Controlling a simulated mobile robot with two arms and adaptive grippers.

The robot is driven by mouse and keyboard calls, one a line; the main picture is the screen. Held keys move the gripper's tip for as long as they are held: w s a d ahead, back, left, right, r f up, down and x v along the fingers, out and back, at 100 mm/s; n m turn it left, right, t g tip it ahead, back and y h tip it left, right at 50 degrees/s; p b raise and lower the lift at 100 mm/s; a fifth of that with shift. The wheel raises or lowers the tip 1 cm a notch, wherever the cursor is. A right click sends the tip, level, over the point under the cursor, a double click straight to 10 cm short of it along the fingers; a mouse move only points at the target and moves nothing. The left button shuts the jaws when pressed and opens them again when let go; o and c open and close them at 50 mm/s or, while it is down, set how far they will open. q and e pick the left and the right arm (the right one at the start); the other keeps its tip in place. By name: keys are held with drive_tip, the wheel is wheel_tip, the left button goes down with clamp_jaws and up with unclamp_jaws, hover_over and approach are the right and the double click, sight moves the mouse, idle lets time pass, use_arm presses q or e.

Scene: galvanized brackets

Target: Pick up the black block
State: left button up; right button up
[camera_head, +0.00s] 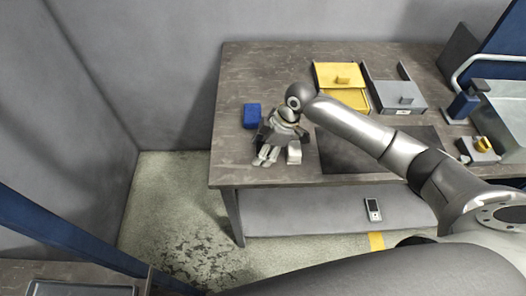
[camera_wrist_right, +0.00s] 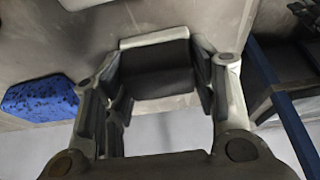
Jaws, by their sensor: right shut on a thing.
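The black block (camera_wrist_right: 155,78) sits between the fingers of my right gripper in the right wrist view. The right gripper (camera_wrist_right: 160,85) is shut on it, with a finger against each side. In the head view my right gripper (camera_head: 267,150) points down over the left part of the workbench, and its body mostly hides the block there. I cannot tell whether the block is touching the bench top. My left gripper is in neither view.
A blue block (camera_head: 252,116) stands left of the gripper and shows in the wrist view (camera_wrist_right: 42,98). A white block (camera_head: 294,154) is close on the right. The workbench (camera_head: 240,175) also bears a yellow drawer box (camera_head: 325,75) and a grey one (camera_head: 395,98). The front left corner is clear.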

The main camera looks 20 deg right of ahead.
drive_tip(key=shift+r, duration=0.1)
drive_tip(key=shift+r+b, duration=0.4)
drive_tip(key=shift+r, duration=0.15)
drive_tip(key=s+d+r+b, duration=0.1)
drive_tip(key=s+d+r, duration=0.2)
drive_tip(key=s+r, duration=0.3)
drive_tip(key=s+d+r+b, duration=0.2)
drive_tip(key=s+r, duration=0.3)
drive_tip(key=s, duration=0.1)
drive_tip(key=shift+s+d+r, duration=0.4)
drive_tip(key=o, duration=0.4)
drive_tip(key=shift+w, duration=0.1)
drive_tip(key=shift+c, duration=1.4)
